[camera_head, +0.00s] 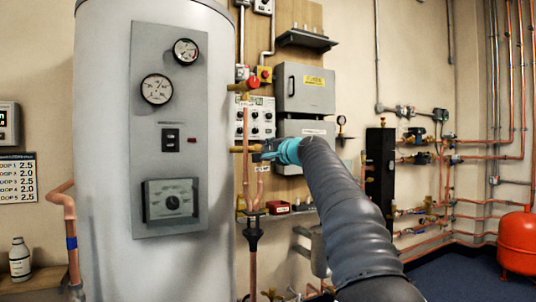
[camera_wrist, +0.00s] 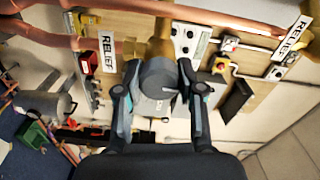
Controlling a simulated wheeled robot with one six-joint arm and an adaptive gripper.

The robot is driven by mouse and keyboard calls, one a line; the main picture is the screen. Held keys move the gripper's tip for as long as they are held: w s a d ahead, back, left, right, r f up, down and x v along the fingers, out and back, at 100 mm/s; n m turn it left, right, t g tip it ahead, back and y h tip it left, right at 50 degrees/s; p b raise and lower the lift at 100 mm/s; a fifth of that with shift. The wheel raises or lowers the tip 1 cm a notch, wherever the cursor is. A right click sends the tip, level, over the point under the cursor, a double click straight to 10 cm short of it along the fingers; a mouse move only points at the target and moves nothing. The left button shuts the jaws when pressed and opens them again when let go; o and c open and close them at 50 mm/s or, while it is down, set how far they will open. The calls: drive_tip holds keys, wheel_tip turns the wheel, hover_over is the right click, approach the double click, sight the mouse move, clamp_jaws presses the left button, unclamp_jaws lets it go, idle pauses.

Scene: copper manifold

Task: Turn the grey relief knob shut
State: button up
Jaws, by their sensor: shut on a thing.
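In the wrist view the round grey relief knob (camera_wrist: 157,80) sits between the two fingers of my gripper (camera_wrist: 157,92), which is shut on its sides. Behind the knob is a brass valve body (camera_wrist: 157,45) on a copper pipe. A white RELIEF label (camera_wrist: 107,48) hangs left of it; a second RELIEF label (camera_wrist: 291,38) is at the upper right. In the head view my gripper (camera_head: 268,153) reaches the brass fitting (camera_head: 243,149) beside the tank; the knob itself is too small and covered to make out there.
A large silver tank (camera_head: 100,150) with gauges stands at the left. Grey boxes (camera_head: 306,88) and a white panel of knobs (camera_head: 256,117) are on the wall behind my gripper. A copper pipe (camera_head: 246,180) runs upright close by. A red vessel (camera_head: 518,243) stands far right.

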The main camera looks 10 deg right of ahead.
drive_tip(key=shift+n, duration=0.3)
idle(0.4)
drive_tip(key=o, duration=1.2)
drive_tip(key=shift+c, duration=0.2)
drive_tip(key=shift+s, duration=0.1)
drive_tip(key=v, duration=1.1)
drive_tip(key=shift+s, duration=0.35)
drive_tip(key=shift+d, duration=0.15)
